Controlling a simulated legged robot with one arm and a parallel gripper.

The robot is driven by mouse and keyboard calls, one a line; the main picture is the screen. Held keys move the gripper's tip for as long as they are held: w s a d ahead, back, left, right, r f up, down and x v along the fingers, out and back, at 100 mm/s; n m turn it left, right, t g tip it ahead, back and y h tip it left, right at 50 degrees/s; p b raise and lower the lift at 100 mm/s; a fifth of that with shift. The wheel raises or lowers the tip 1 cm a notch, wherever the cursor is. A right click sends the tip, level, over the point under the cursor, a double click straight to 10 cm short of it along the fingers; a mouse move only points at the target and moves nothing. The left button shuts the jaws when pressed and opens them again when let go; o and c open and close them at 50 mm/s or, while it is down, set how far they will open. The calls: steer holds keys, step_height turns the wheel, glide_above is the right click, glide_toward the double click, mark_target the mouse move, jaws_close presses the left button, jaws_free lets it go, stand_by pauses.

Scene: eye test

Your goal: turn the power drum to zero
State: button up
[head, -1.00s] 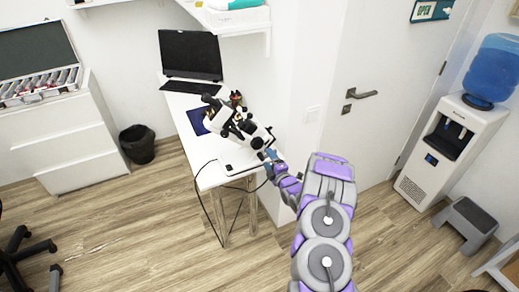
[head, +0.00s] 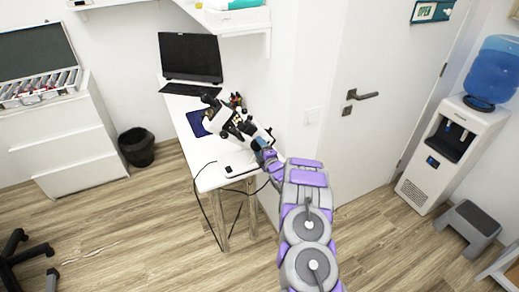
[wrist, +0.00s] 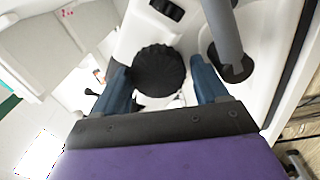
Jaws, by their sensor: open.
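A white and black optical instrument (head: 238,128) stands on the white desk in the head view. In the wrist view, a round black ribbed knob, which looks like the power drum (wrist: 160,72), sits on its white body. My gripper (wrist: 157,78) is open, with one blue finger on each side of the drum. Whether the fingers touch it I cannot tell. In the head view my gripper (head: 263,148) is at the instrument's right side, and the drum is hidden there. No scale or zero mark is readable.
A grey post (wrist: 224,35) rises just right of the drum in the wrist view. A door (head: 345,125) is to the right. The floor in front is clear.

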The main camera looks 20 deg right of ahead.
steer(key=shift+c, duration=0.5)
steer(key=c, duration=0.7)
steer(key=shift+m+p, duration=0.35)
steer(key=shift+m, duration=0.05)
steer(key=m+p, duration=0.2)
steer(key=shift+m, duration=0.4)
steer(key=m+p, duration=0.2)
steer(key=m, duration=0.2)
steer(key=shift+s+f+m, duration=0.1)
steer(key=shift+f+m, duration=0.05)
steer(key=shift+m, duration=0.15)
steer(key=m+p, duration=0.1)
steer(key=m, duration=0.3)
steer(key=shift+m, duration=0.3)
steer(key=shift+m+p, duration=0.3)
steer(key=shift+m, duration=1.6)
